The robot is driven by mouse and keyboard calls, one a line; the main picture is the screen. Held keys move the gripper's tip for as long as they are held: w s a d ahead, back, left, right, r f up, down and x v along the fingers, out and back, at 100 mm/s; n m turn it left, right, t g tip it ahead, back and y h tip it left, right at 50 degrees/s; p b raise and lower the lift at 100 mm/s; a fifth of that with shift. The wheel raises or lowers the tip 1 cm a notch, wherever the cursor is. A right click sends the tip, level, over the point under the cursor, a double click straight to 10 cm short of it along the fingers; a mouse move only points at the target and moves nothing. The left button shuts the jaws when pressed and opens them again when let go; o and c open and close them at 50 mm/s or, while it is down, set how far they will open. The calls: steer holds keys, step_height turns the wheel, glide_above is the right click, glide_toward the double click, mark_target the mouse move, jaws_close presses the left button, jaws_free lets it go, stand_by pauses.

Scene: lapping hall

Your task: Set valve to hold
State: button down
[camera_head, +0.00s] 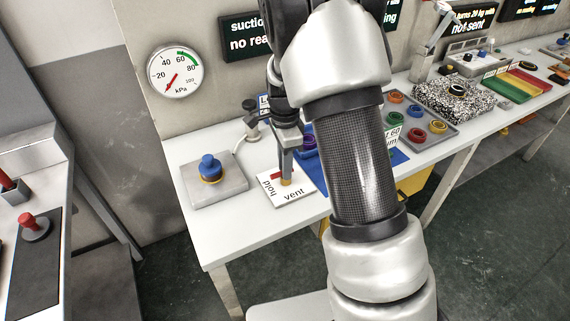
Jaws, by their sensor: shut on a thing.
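The valve stands on a white plate (297,201) on the bench, marked "hold" along its left side and "vent" along its front. A short red lever (277,175) and a brass-coloured part (286,182) show on the plate. My gripper (286,174) points down over the plate and is shut on the valve's lever. Its fingers hide part of the lever, so its exact setting is hard to tell. A round pressure gauge (175,72) on the wall has a red needle pointing to the lower left.
Left of the plate, a grey block (229,184) carries a blue knob (210,167). A blue mat (316,178) and a tray of coloured rings (437,127) lie to the right, partly behind my arm. The bench's front left is clear.

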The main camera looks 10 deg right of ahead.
steer(key=c, duration=1.6)
jaws_free()
step_height(320, 180, up, 18)
steer(key=p, duration=0.3)
steer(key=shift+w+f, duration=0.15)
steer(key=shift+f, duration=0.1)
steer(key=s+r+n+t+p, duration=0.3)
steer(key=s+r+n+p, duration=0.4)
steer(key=s+r, duration=0.65)
steer(key=s+r+n+t+p, duration=0.1)
steer(key=s+r+n, duration=0.1)
steer(key=s+n, duration=0.1)
steer(key=s+r+n+t+p, duration=0.1)
steer(key=s+r+n+p, duration=0.1)
steer(key=s+n, duration=0.1)
steer(key=s+r+n+p, duration=0.1)
steer(key=s+r+n, duration=0.1)
steer(key=s+n, duration=0.2)
steer(key=shift+s+d+r+t, duration=0.2)
steer(key=shift+s+r+t, duration=0.1)
steer(key=shift+t, duration=0.1)
